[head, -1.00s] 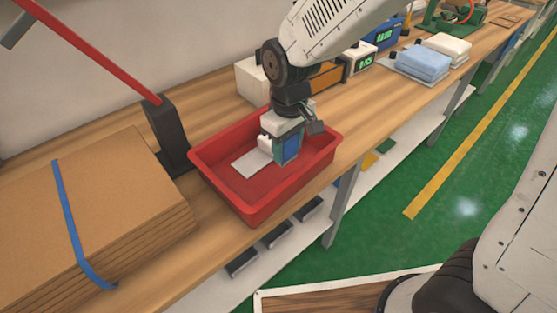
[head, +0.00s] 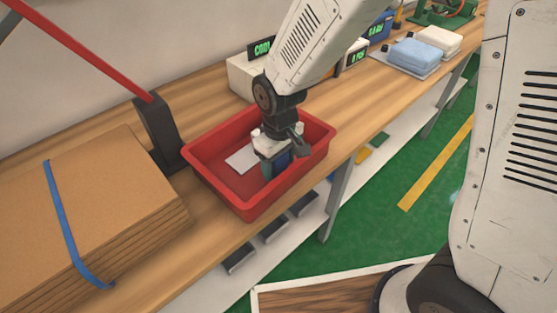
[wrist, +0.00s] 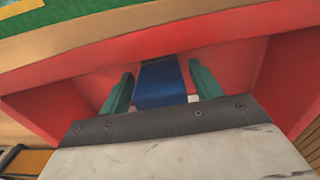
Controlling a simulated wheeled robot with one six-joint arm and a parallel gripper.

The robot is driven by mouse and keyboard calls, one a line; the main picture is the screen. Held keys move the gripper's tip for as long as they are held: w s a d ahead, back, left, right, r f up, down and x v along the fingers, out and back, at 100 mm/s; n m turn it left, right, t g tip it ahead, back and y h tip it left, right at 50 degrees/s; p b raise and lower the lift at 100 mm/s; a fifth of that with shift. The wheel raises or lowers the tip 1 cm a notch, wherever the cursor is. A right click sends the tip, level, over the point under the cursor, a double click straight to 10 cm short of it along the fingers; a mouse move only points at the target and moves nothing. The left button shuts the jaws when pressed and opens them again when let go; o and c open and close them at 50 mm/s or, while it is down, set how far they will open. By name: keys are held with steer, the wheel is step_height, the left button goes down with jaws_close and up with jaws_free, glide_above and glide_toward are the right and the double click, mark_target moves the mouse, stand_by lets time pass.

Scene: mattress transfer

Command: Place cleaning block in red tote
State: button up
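The red tote (head: 232,205) stands on the workbench, and its red walls (wrist: 50,105) fill much of the wrist view. My gripper (head: 275,165) points down inside the tote, towards its right part. In the wrist view, the blue cleaning block (wrist: 160,82) lies between my gripper's two teal fingers (wrist: 162,88). Narrow gaps show beside the block, so the fingers look open around it. In the head view, the block (head: 283,160) is mostly hidden by my gripper. Whether its underside touches the tote floor cannot be seen.
A pale card (head: 242,160) lies on the tote floor. Strapped cardboard (head: 110,190) and a black post (head: 158,130) with a red arm stand left. A white box (head: 240,78) and displays are behind; folded cloths (head: 415,52) lie further right.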

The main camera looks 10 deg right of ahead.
step_height(320, 180, up, 12)
steer(key=shift+r, duration=0.1)
steer(key=shift+d+r, duration=0.2)
steer(key=shift+r, duration=0.05)
steer(key=s+d+r+m, duration=0.3)
steer(key=s+d+r, duration=0.1)
steer(key=s+d, duration=0.5)
steer(key=s+d+r+m+t, duration=0.1)
steer(key=s+d+r+m, duration=0.3)
steer(key=s+d, duration=0.5)
steer(key=shift+s+d+r+m, duration=0.3)
steer(key=shift+d+r, duration=0.3)
steer(key=shift+r, duration=0.15)
